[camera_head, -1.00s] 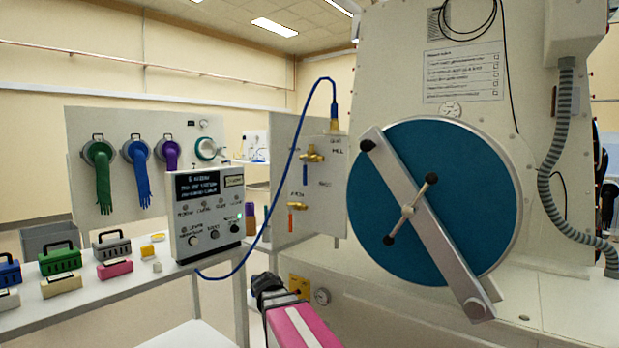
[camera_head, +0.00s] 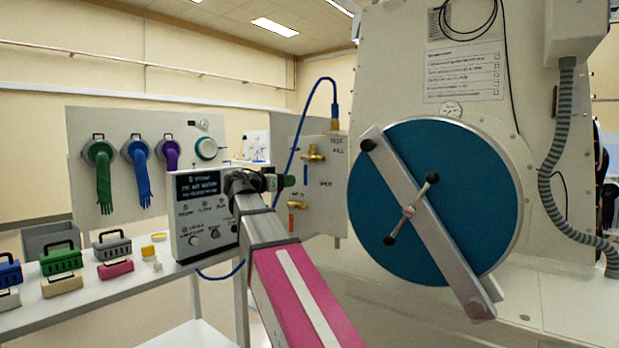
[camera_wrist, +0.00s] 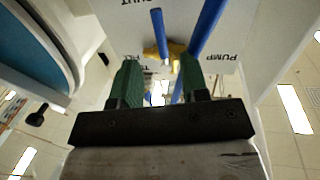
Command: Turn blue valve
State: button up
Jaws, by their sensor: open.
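The blue valve has a brass body (camera_head: 314,154) and a short blue lever (camera_head: 306,175) hanging down on the white valve panel. In the wrist view its blue lever (camera_wrist: 157,33) and brass body (camera_wrist: 164,54) appear just beyond my fingertips. My gripper (camera_head: 284,181) is raised in front of the panel, left of and slightly below the valve. In the wrist view its green fingers (camera_wrist: 160,72) are apart, with nothing clearly held between them. Contact with the lever cannot be told.
A blue hose (camera_head: 294,150) runs down beside the valve and crosses near my right finger in the wrist view (camera_wrist: 207,25). An orange-handled valve (camera_head: 294,218) sits below. A control box (camera_head: 205,225) stands left; a large blue round door (camera_head: 400,240) with a bar is right.

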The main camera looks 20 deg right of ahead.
aim_at(306, 171)
jog(key=x, duration=1)
jog(key=shift+w+d+r, duration=0.15)
jog(key=shift+d+r, duration=0.2)
grip_shut()
